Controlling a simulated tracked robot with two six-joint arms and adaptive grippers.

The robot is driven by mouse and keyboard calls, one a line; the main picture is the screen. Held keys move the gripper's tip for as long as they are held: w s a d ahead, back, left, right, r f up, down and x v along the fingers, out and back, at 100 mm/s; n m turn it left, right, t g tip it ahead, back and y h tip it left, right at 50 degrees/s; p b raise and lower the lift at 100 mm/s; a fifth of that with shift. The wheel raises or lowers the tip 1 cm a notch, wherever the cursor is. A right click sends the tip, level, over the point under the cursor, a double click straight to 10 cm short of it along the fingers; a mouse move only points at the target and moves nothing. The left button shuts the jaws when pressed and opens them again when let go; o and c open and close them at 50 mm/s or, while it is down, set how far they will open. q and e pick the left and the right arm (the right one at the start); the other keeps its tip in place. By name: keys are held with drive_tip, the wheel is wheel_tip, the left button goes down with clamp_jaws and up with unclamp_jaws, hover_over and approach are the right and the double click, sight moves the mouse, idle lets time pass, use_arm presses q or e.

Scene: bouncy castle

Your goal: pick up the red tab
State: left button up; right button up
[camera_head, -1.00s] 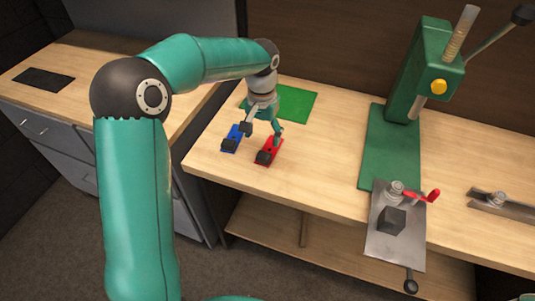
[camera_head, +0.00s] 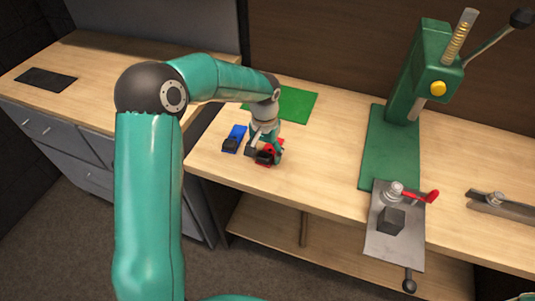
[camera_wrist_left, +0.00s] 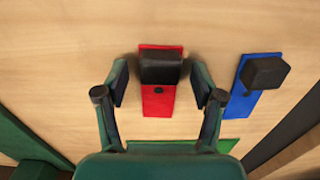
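The red tab (camera_wrist_left: 158,101) is a flat red strip with a black block on top, lying on the wooden bench. In the head view the red tab (camera_head: 268,161) is partly hidden by my left gripper (camera_head: 263,152). In the left wrist view my left gripper (camera_wrist_left: 159,90) is open, with one finger on each side of the red tab and bare wood showing between. My right gripper is not in view.
A blue tab (camera_head: 233,140) with a black block lies close beside the red one. A green mat (camera_head: 295,104) is behind. A green lever press (camera_head: 392,145) and a metal plate fixture (camera_head: 385,245) stand to the right. Bench between is clear.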

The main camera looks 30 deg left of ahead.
use_arm(q)
drive_tip(key=c, duration=1)
drive_tip(key=shift+r, duration=0.15)
drive_tip(key=shift+c, duration=0.2)
wheel_tip(320, 180, up, 20)
drive_tip(key=shift+p, duration=0.35)
